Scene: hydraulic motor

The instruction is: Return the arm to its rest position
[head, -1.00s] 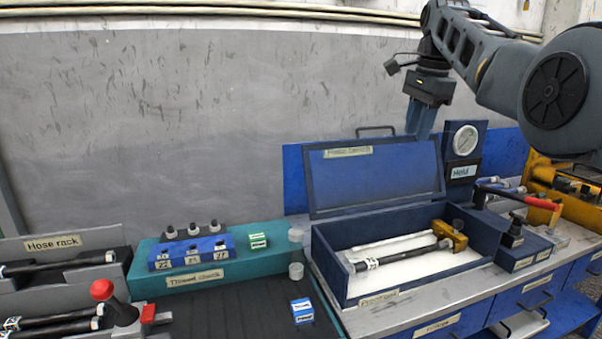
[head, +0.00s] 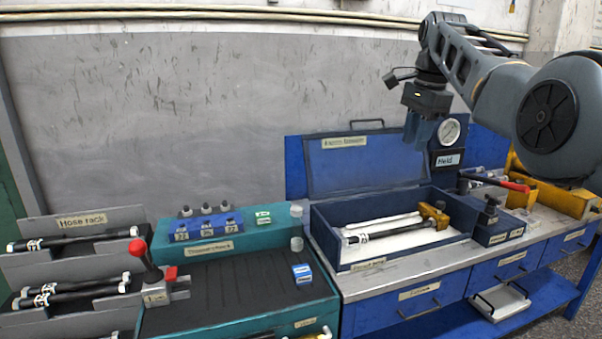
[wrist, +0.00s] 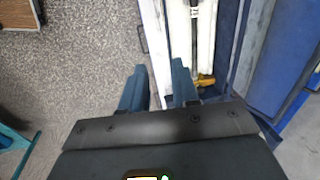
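My arm is raised at the upper right of the head view. My gripper (head: 418,143) hangs fingers down, in front of the upper right of the blue box's open lid in the picture. In the wrist view its two blue fingers (wrist: 160,75) stand apart with nothing between them, so it is open and empty. The blue box (head: 334,235) stands on the bench with its lid (head: 355,165) raised. A black hose (head: 390,230) with a brass-coloured fitting (head: 432,214) lies in it beside a pale rod.
A pressure gauge (head: 449,131) stands behind the box. A red-handled tool (head: 505,183) is to its right. A teal station (head: 240,248) with a blue block (head: 209,229) and a red-knobbed lever (head: 148,262) is left, beside the hose rack (head: 88,222). Grey wall behind is clear.

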